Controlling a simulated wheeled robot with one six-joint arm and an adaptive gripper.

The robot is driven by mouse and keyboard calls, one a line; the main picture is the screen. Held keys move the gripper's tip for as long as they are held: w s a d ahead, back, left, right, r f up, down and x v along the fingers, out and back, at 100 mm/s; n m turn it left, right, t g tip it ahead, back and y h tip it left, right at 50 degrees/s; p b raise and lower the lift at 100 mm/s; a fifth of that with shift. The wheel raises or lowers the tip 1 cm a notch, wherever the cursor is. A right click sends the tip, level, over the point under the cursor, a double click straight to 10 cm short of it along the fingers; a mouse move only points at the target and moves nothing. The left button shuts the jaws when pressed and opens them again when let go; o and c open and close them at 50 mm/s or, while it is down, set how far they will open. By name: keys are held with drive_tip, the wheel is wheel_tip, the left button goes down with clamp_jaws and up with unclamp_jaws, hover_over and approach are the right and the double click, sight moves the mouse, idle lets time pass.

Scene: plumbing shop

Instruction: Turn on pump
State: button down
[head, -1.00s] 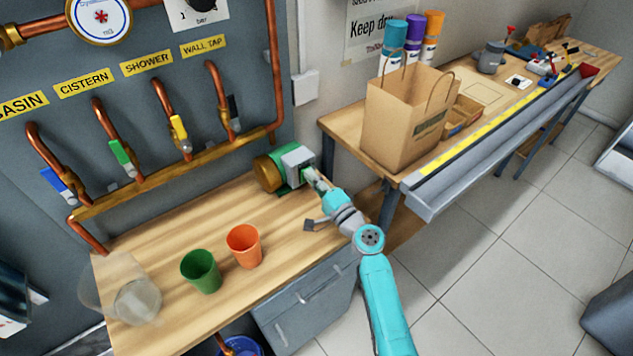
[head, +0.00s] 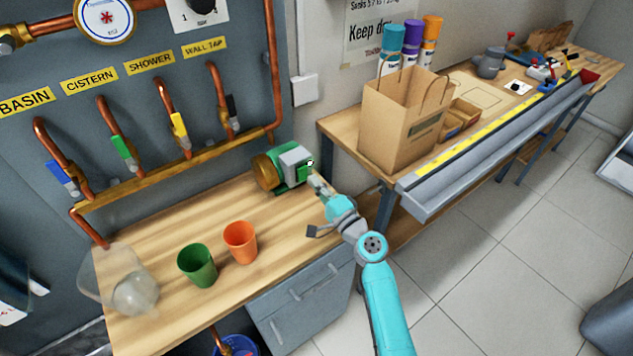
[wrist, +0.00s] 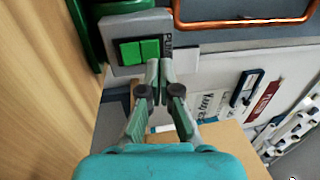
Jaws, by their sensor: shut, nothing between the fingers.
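The pump (head: 283,167) is a green body with a brass end and a grey box, at the back right of the wooden bench. In the wrist view its grey switch box (wrist: 119,28) has a green two-part switch (wrist: 139,51) beside a partly hidden dark label. A small pale spot with a dark edge (head: 310,163) shows by the box's right side in the head view. My gripper (head: 313,178) is shut and empty, its tips beside the box. In the wrist view my gripper (wrist: 158,66) lies just right of the switch; I cannot tell whether it touches the box.
A green cup (head: 197,266), an orange cup (head: 240,243) and clear vessels (head: 135,294) stand on the bench (head: 185,232), left of my arm. Copper pipes with coloured valve levers are on the panel behind. A second bench (head: 345,135) with a paper bag (head: 400,125) stands to the right.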

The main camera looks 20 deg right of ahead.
drive_tip(key=shift+v, duration=0.8)
drive_tip(key=shift+s+d, duration=0.1)
drive_tip(key=shift+s, duration=0.2)
drive_tip(key=v, duration=0.2)
drive_tip(key=r+v, duration=0.1)
drive_tip(key=v, duration=0.5)
drive_tip(key=shift+s+r, duration=0.1)
drive_tip(key=shift+r, duration=0.2)
drive_tip(key=s+a+f+n+g+h, duration=0.15)
drive_tip(key=s+f, duration=0.25)
drive_tip(key=s, duration=0.4)
drive_tip(key=s+f+n+g+h, duration=0.15)
drive_tip(key=s+f, duration=0.25)
drive_tip(key=s, duration=0.4)
drive_tip(key=s+f+n+g+h, duration=0.1)
drive_tip(key=s+f+h, duration=0.25)
drive_tip(key=s, duration=0.45)
drive_tip(key=s+r+n, duration=0.5)
drive_tip(key=s, duration=0.5)
drive_tip(key=s+r+n, duration=0.5)
drive_tip(key=s, duration=0.5)
drive_tip(key=shift+a+r, duration=0.2)
drive_tip(key=shift+a, duration=0.3)
